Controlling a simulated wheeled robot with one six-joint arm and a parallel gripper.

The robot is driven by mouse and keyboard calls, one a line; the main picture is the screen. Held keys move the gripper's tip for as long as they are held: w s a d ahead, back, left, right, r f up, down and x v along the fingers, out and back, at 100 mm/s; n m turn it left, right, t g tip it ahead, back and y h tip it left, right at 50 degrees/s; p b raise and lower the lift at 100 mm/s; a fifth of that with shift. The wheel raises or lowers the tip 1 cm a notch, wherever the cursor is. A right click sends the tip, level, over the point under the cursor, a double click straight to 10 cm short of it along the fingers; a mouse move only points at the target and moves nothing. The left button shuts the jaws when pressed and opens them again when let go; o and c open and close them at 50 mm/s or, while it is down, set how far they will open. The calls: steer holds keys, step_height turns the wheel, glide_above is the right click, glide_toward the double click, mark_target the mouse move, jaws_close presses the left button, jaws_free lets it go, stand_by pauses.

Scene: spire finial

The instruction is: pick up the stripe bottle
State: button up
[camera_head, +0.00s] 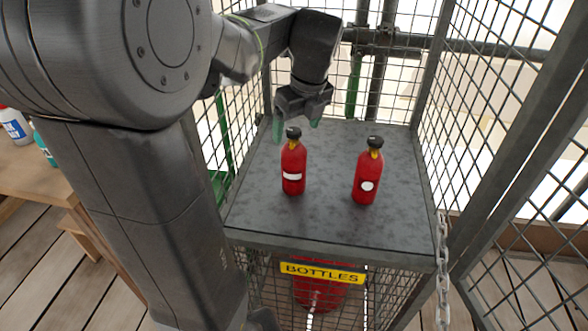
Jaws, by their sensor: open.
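The stripe bottle (293,168) is red with a black cap, a yellow neck part and a white horizontal band. It stands upright on the left of a grey cage top (330,225). A second red bottle (368,177) with a white round spot stands upright to its right. My gripper (296,128) is open, with its green-tipped fingers pointing down. In the picture it is just above and behind the stripe bottle's cap. I cannot tell how far it is from the cap or whether they touch.
Wire mesh panels (490,90) close in the back and sides. A chain (442,270) hangs at the front right corner. A yellow "BOTTLES" sign (322,273) is on the cage front, with a red cylinder below. A wooden table (35,175) with bottles stands at left.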

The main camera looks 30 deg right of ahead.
mark_target(295, 143)
steer(key=b+x, duration=0.1)
steer(key=x, duration=0.2)
steer(key=b+x, duration=0.1)
steer(key=x, duration=0.3)
steer(key=shift+s, duration=0.25)
steer(key=shift+r, duration=0.1)
jaws_close()
